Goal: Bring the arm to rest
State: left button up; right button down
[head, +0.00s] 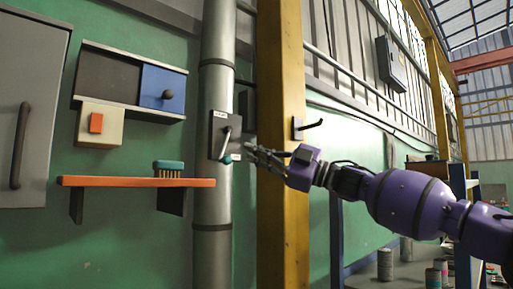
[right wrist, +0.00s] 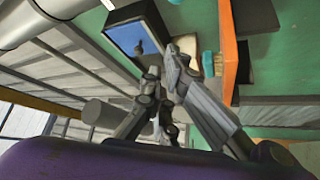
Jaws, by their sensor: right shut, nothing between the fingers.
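My right arm (head: 405,203), purple and dark grey, reaches in from the right in the head view. Its gripper (head: 250,152) is shut and empty, in front of the yellow post's left edge. The fingertips point left toward a grey switch box (head: 217,124) on the pipe. The box's lever has a teal tip (head: 227,159), just left of the fingers; I cannot tell whether they touch. In the right wrist view the gripper (right wrist: 163,62) shows its fingers close together with nothing held. My left gripper is not in view.
An orange shelf (head: 120,182) holds a teal brush (head: 168,168). Above it is a cabinet with a blue sliding panel (head: 157,87). A yellow post (head: 282,70) and a grey pipe (head: 214,200) stand close to the gripper. A black hook (head: 309,127) sticks out from the post.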

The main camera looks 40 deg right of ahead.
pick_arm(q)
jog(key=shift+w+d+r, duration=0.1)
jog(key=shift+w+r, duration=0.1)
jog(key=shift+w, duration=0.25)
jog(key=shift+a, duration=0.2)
